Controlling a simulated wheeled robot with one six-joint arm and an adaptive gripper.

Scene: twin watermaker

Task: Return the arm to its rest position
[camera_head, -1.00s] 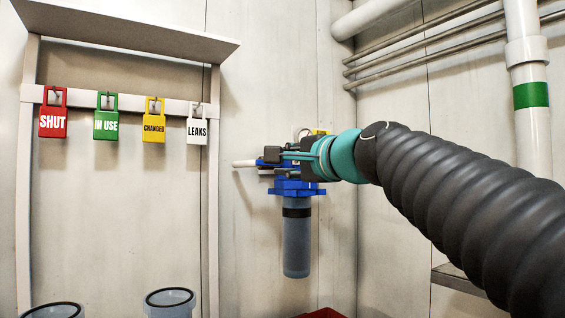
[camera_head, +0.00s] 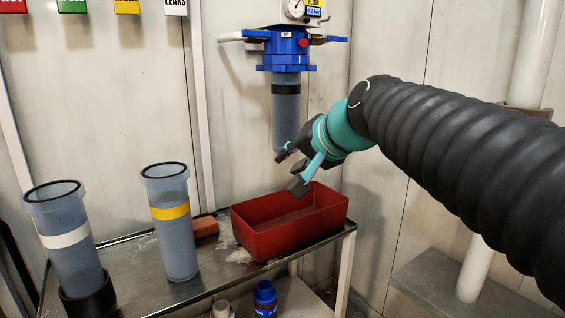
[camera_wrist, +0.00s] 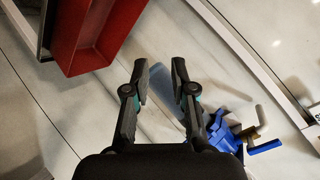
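My gripper (camera_head: 291,170) is in the middle of the head view, with its two fingers spread apart and nothing held between them. It hangs above the red bin (camera_head: 262,246), beside the lower end of the wall filter's grey bowl (camera_head: 285,105). The filter's blue head (camera_head: 287,48) is above and behind it. In the wrist view the open fingers (camera_wrist: 160,75) show a gap, with the blue head (camera_wrist: 225,137) at lower right and the red bin (camera_wrist: 88,40) at upper left. My black-sleeved arm comes in from the right.
A metal bench (camera_head: 130,262) carries two grey canisters, one with a white band (camera_head: 70,240) and one with a yellow band (camera_head: 172,215), and a reddish block (camera_head: 205,226). A blue bottle (camera_head: 265,300) is below. A white pipe and grey ledge (camera_head: 440,285) stand at right.

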